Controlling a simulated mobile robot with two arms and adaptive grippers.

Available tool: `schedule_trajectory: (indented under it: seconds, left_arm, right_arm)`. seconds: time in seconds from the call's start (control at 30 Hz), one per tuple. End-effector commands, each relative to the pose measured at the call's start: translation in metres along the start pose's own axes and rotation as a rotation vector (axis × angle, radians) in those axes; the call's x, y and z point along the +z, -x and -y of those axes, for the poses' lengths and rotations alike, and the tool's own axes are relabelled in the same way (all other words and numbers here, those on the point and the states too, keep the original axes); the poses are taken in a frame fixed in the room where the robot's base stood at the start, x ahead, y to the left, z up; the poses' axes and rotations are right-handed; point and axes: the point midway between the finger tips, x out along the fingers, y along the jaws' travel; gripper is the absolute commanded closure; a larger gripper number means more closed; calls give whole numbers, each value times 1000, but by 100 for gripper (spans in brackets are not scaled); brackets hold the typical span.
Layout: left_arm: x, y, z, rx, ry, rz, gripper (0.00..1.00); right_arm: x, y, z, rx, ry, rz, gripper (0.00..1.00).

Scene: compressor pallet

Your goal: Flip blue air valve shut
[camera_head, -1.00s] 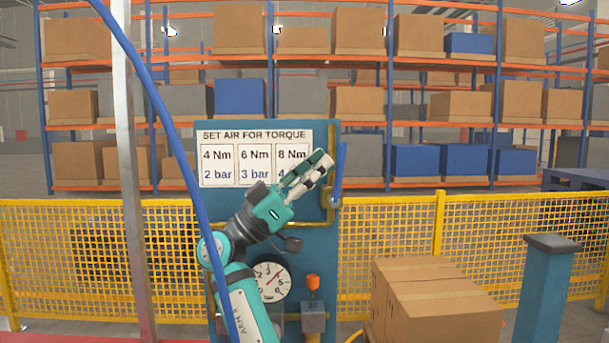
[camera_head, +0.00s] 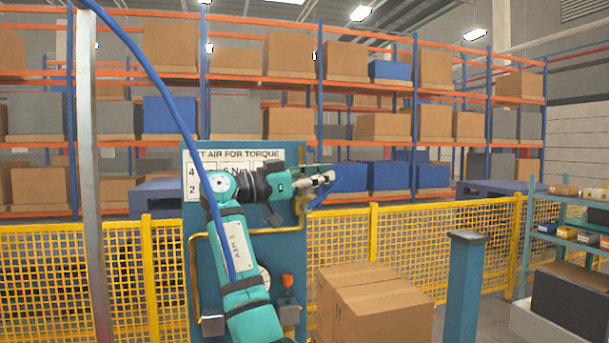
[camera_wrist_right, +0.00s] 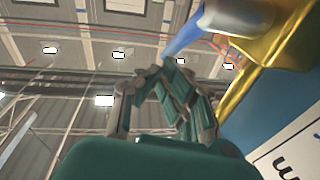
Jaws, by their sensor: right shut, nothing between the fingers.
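The blue valve handle (camera_head: 321,197) is on the right edge of the teal panel (camera_head: 205,275). It slants up to the right from its pivot, and its upper part is hard to separate from the blue boxes behind. In the right wrist view the handle (camera_wrist_right: 193,32) runs down-left from the brass valve body (camera_wrist_right: 285,35). My right gripper (camera_head: 330,177) is shut and empty, pointing right beside the handle's upper part. In the wrist view its closed fingers (camera_wrist_right: 160,76) lie close to the handle's end; I cannot tell whether they touch. My left gripper is out of view.
The panel bears a torque sign (camera_head: 238,155), partly hidden by my arm, and an orange-topped fitting (camera_head: 287,281). Cardboard boxes (camera_head: 385,310) stand right of it, then a teal post (camera_head: 464,285). A yellow fence (camera_head: 410,225) runs behind. A blue hose (camera_head: 150,75) hangs in front.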

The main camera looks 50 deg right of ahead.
Motion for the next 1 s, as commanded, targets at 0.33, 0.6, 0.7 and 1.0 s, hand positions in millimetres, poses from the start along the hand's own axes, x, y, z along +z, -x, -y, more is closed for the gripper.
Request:
schedule_trajectory:
  seconds: [0.33,0.6,0.7,1.0]
  left_arm:
    - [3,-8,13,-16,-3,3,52]
    - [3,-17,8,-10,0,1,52]
    - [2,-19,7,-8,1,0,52]
    - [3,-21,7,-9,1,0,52]
  right_arm:
    - [20,-28,1,2,5,-8,100]
    - [30,-36,-2,1,5,-8,100]
    - [33,-37,-2,0,6,-8,100]
    - [36,-39,-3,0,6,-8,100]
